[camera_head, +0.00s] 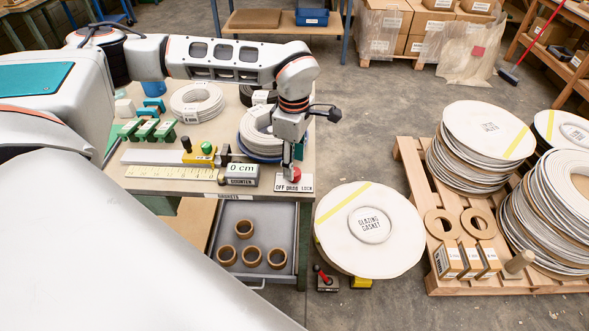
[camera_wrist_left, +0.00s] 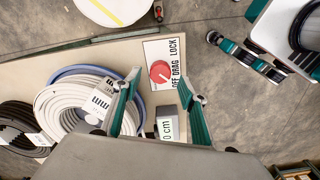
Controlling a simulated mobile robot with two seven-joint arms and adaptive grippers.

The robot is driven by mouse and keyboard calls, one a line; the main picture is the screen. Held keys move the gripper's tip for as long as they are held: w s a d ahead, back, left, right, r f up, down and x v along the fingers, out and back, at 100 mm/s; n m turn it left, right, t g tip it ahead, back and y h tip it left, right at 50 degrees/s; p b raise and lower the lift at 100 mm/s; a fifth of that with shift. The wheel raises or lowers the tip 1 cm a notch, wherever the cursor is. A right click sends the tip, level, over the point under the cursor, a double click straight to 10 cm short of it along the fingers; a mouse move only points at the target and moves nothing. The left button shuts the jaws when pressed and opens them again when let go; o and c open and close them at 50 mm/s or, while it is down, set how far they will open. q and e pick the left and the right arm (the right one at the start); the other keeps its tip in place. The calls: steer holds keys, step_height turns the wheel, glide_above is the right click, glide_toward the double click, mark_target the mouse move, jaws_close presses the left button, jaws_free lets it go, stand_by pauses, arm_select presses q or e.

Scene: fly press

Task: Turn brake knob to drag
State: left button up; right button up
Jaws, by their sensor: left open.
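The red brake knob (camera_head: 295,174) sits on a white plate (camera_head: 304,186) marked OFF, DRAG, LOCK at the bench's right front corner. In the left wrist view, the knob (camera_wrist_left: 159,72) shows a small light mark on its lower right side; I cannot tell surely which word it points at. My left gripper (camera_head: 291,164) is over the knob, pointing down. In the wrist view, its open fingers (camera_wrist_left: 155,88) lie either side of the knob's line, with nothing between them. Contact with the knob cannot be told.
A counter (camera_head: 241,174) reading 0 cm stands left of the plate. Coiled gasket (camera_head: 256,135) lies behind it. A yellow ruler strip (camera_head: 172,172) and green-topped knob are further left. An open drawer (camera_head: 252,217) with several rings projects below. A gasket reel (camera_head: 340,240) stands right of the bench.

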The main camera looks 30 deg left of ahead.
arm_select(q)
steer(key=shift+f, duration=1.55)
steer(key=shift+c, duration=0.2)
steer(key=c, duration=1)
steer(key=shift+c, duration=0.2)
